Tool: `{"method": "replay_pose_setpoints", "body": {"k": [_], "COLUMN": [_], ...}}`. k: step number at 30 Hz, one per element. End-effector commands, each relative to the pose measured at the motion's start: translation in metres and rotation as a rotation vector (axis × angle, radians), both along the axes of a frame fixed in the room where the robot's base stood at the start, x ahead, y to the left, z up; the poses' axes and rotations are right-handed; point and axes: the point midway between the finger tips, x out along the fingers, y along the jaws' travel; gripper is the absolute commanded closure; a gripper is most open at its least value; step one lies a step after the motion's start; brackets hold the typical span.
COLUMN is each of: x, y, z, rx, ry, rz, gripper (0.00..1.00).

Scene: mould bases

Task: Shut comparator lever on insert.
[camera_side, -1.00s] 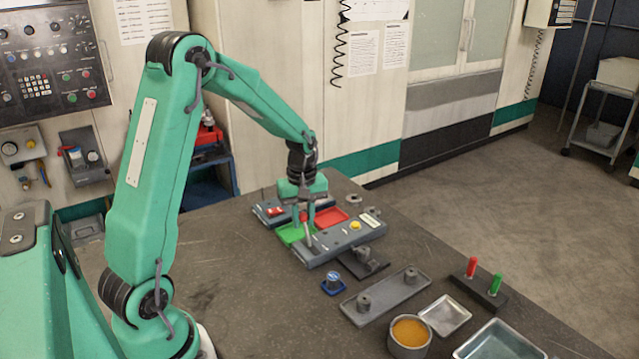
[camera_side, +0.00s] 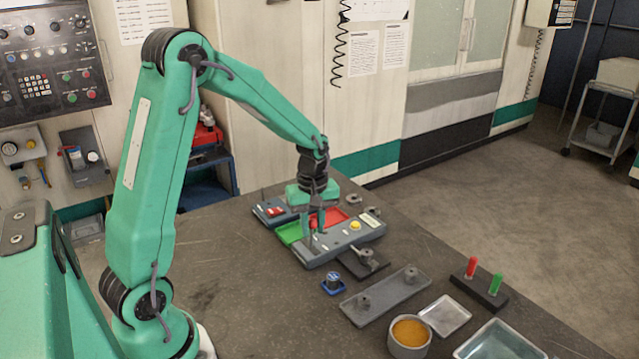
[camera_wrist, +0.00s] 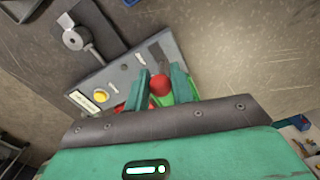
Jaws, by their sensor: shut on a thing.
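The comparator is a grey bar-shaped base (camera_side: 330,248) with a yellow button (camera_side: 355,226) and a white label. It also shows in the wrist view (camera_wrist: 118,78), with the yellow button (camera_wrist: 101,96). My gripper (camera_side: 318,232) is low over the left part of this base. In the wrist view my gripper (camera_wrist: 161,80) is shut on a red ball knob (camera_wrist: 160,85), apparently the lever's end. The fingers hide most of the lever, and I cannot tell whether it touches an insert. A dark plate with a grey round part (camera_side: 366,256) sits in front of the base.
Green (camera_side: 289,233) and red (camera_side: 334,217) trays lie behind the base. A blue-based part (camera_side: 333,283), a grey plate with two posts (camera_side: 386,297), an orange-filled bowl (camera_side: 409,334), metal trays (camera_side: 445,315) and a stand with red and green pegs (camera_side: 481,292) are nearer. The table's left is clear.

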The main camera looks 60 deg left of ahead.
Motion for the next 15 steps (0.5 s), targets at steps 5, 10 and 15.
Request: {"method": "replay_pose_setpoints", "body": {"k": [5,10,15], "x": [0.003,0.004,0.004], "y": [-0.011,-0.017,-0.019], "z": [-0.002,-0.004,-0.004], "rx": [0.002,0.003,0.003], "ry": [-0.007,-0.009,-0.012], "rz": [-0.007,-0.006,-0.006], "gripper": [1.00,1.00,1.00]}}
